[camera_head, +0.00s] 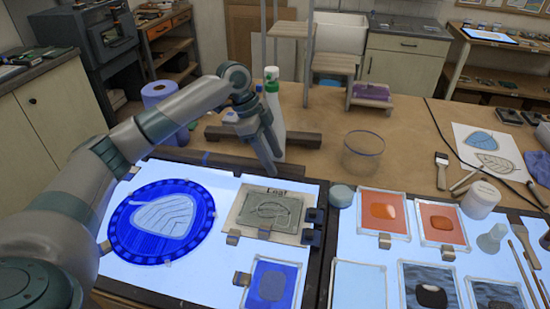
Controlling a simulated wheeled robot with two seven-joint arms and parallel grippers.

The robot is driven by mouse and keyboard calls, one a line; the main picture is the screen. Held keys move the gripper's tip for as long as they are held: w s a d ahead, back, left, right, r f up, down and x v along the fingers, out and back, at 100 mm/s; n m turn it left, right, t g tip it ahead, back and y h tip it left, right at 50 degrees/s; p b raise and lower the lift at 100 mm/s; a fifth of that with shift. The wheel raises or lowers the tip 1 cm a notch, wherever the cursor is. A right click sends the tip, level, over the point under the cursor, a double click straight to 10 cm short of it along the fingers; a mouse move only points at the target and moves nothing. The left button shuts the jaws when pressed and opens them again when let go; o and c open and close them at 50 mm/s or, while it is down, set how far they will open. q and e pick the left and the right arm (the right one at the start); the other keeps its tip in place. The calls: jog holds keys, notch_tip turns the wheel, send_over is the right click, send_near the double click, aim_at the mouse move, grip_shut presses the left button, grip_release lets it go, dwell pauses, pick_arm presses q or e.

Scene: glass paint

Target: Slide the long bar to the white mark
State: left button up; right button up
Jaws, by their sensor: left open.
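A long dark brown bar (300,140) lies crosswise on the wooden table, just behind the light panel. My left gripper (273,165) points down in front of the bar's middle, and its arm comes in from the left. The gripper is open with nothing seen between its fingers. It hides part of the bar, and I cannot tell whether it touches it. I cannot make out a clear white mark on the table. My right gripper is not in view.
A glass bowl (362,152) is to the right, and a purple roll (163,100) to the left. A lit panel (190,270) holds a blue leaf disc (133,222). Table between bar and bowl is clear.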

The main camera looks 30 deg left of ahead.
pick_arm(q)
jog(key=shift+x, duration=0.9)
